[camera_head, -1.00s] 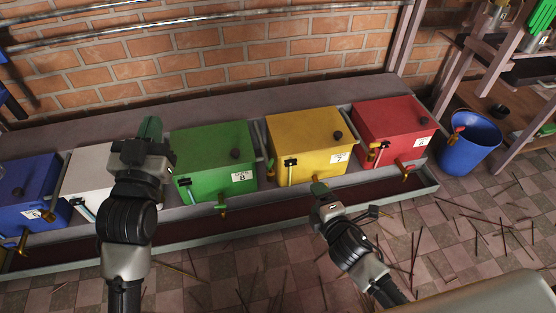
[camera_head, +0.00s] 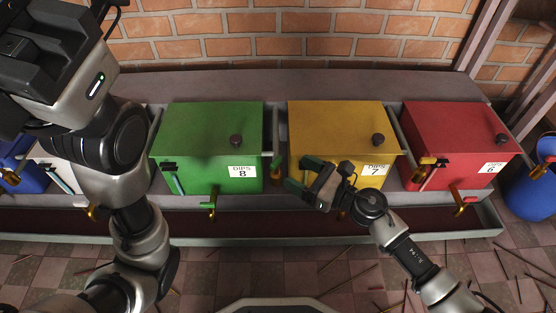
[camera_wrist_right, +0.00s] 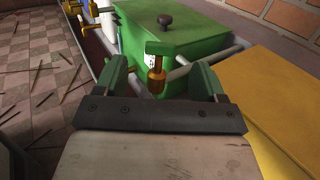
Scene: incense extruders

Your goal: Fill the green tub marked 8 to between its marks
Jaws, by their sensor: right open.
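The green tub (camera_head: 205,128) labelled 8 stands lidded in the row, left of the yellow tub. On its front are a thin sight tube (camera_head: 173,180) at the left and a low brass tap (camera_head: 211,207) with a green handle. Another brass tap (camera_head: 276,170) with a green handle sits by its right side. My right gripper (camera_head: 298,176) is open beside that tap, in front of the yellow tub. In the right wrist view, the tap (camera_wrist_right: 157,75) appears between the open fingers, apparently untouched. The level marks are too small to read. My left arm rises at left; its fingers are not visible.
The yellow tub (camera_head: 337,125) labelled 7 and red tub (camera_head: 455,135) labelled 6 stand to the right. A blue bucket (camera_head: 530,190) stands on the floor at far right. A trough edge (camera_head: 260,240) runs in front. Sticks litter the tiled floor.

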